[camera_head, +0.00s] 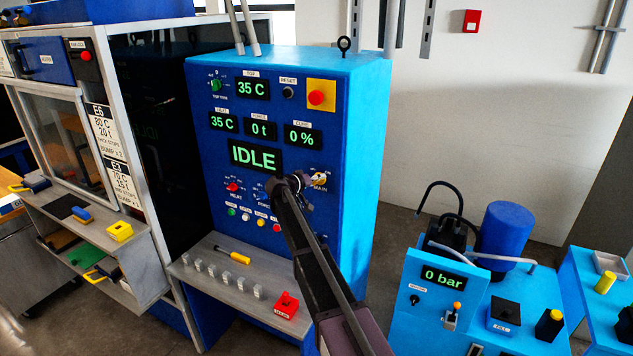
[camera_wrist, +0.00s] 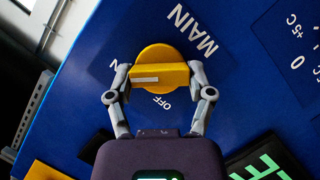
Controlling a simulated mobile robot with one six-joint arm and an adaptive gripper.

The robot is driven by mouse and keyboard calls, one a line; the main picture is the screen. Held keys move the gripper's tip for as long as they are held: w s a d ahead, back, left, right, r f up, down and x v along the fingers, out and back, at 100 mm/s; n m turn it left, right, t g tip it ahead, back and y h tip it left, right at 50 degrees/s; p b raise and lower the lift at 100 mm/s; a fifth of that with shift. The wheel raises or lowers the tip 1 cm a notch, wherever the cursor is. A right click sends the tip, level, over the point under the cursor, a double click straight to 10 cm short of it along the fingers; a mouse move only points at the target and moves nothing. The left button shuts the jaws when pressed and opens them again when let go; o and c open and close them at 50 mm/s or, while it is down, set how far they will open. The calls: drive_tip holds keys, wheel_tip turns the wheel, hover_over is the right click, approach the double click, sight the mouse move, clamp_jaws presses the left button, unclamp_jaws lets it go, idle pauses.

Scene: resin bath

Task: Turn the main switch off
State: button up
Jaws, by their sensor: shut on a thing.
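The main switch is a round yellow knob (camera_wrist: 158,52) with a raised grip bar on the blue press panel, beside the word MAIN. In the head view the knob (camera_head: 319,178) shows just past my gripper (camera_head: 300,182), right of the IDLE display. In the wrist view my gripper (camera_wrist: 159,75) is shut on the grip bar, one finger at each end. The white mark on the bar points left, towards the partly hidden ON label. The OFF label (camera_wrist: 162,102) sits below the bar.
The press panel (camera_head: 359,120) has a red stop button (camera_head: 316,97) on yellow above, and small knobs and buttons lower left of my gripper. The IDLE display (camera_head: 255,156) is lit. A shelf below holds a yellow-handled tool (camera_head: 233,254) and a red block (camera_head: 286,305).

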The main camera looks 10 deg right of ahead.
drive_tip(key=shift+f, duration=0.1)
idle(0.3)
drive_tip(key=n+h+b, duration=0.2)
drive_tip(key=n+b, duration=0.1)
drive_tip(key=shift+f, duration=0.2)
drive_tip(key=n+h+b, duration=0.1)
drive_tip(key=n+b, duration=0.1)
drive_tip(key=n, duration=0.2)
drive_tip(key=shift+h+b, duration=0.4)
drive_tip(key=n+t+b, duration=0.1)
drive_tip(key=n, duration=0.2)
drive_tip(key=n+t+h+b, duration=0.1)
drive_tip(key=n+b, duration=0.1)
drive_tip(key=n, duration=0.1)
drive_tip(key=shift+w+n+t+b, duration=0.1)
drive_tip(key=shift+n+t+b, duration=0.8)
drive_tip(key=shift+n, duration=1.2)
drive_tip(key=shift+r, duration=0.1)
drive_tip(key=o, duration=1.1)
drive_tip(key=shift+d, duration=0.1)
drive_tip(key=shift+m, duration=0.3)
